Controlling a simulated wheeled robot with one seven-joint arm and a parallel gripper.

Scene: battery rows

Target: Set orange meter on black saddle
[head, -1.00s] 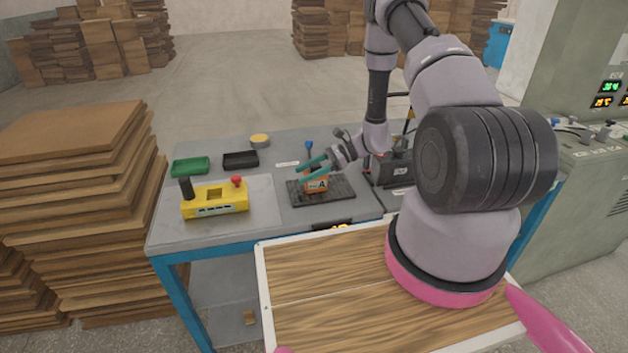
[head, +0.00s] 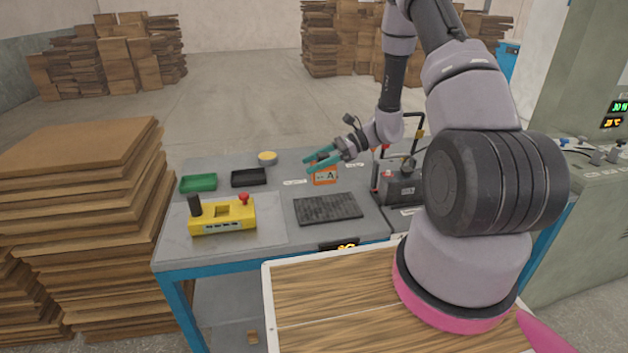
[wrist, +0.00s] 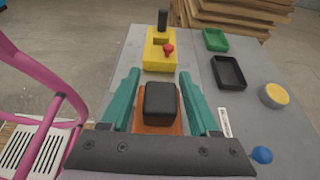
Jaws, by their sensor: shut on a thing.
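The orange meter (head: 325,177), marked with an A, is between the teal fingers of my gripper (head: 310,166). It is behind the black ribbed mat, apparently raised off the bench. In the wrist view the fingers lie on both sides of the orange meter (wrist: 145,123), and a black block on its top hides much of it. A shallow black open-topped holder (head: 248,177), which looks like the black saddle, sits empty on the bench to the left of my gripper. It also shows in the wrist view (wrist: 229,72), ahead and to the right of the fingers.
A green holder (head: 198,183) sits left of the black one. A yellow box (head: 222,219) with a black knob and red button stands in front of them. A round yellow-topped item (head: 267,158) is behind. The ribbed mat (head: 328,208) is bare. A dark device (head: 402,188) stands right.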

